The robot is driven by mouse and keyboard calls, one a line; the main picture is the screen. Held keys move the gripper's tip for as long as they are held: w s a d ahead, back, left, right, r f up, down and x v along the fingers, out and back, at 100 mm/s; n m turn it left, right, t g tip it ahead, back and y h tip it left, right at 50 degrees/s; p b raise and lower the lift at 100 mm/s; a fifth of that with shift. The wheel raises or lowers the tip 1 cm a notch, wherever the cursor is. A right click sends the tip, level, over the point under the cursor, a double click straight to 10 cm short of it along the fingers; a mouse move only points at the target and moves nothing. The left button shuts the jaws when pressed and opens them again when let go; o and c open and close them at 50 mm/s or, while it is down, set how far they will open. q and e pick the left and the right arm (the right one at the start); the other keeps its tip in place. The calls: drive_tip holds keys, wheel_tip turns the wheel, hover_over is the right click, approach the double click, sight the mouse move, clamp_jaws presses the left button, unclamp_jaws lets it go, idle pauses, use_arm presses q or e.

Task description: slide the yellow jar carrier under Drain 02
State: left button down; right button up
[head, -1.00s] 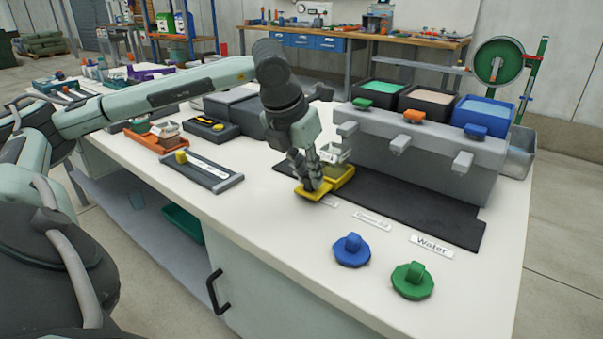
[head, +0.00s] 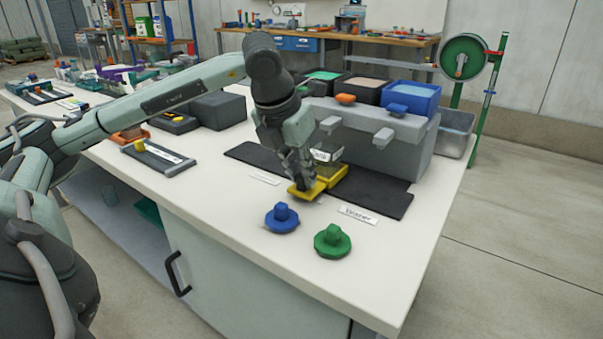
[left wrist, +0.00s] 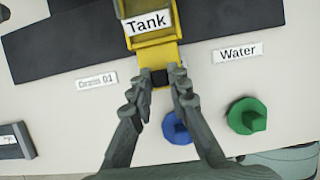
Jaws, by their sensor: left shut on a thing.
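The yellow jar carrier (head: 334,177) sits on the dark mat, its handle pointing toward the front edge of the bench. A clear square jar (head: 327,152) stands in it; its label reads "Tank" (left wrist: 147,22). My left gripper (head: 303,184) is shut on the handle, and its fingers flank it in the left wrist view (left wrist: 160,80). The carrier is roughly below the middle grey spout (head: 330,124). The right spout (head: 383,136) is clear to its right; the left one is hidden behind my gripper. No "Drain 02" label is readable. My right gripper is not in view.
A label ending in "01" (left wrist: 96,81) lies left of the handle, and a "Water" label (head: 357,214) right of it. Blue (head: 282,218) and green (head: 332,240) knobs stand in front. The dark mat (head: 380,193) is free to the right.

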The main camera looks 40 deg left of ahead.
use_arm(q)
drive_tip(key=shift+d+r, duration=0.1)
drive_tip(key=shift+d, duration=0.05)
drive_tip(key=c, duration=1.4)
unclamp_jaws()
drive_tip(key=shift+c, duration=0.2)
drive_tip(key=v, duration=1.2)
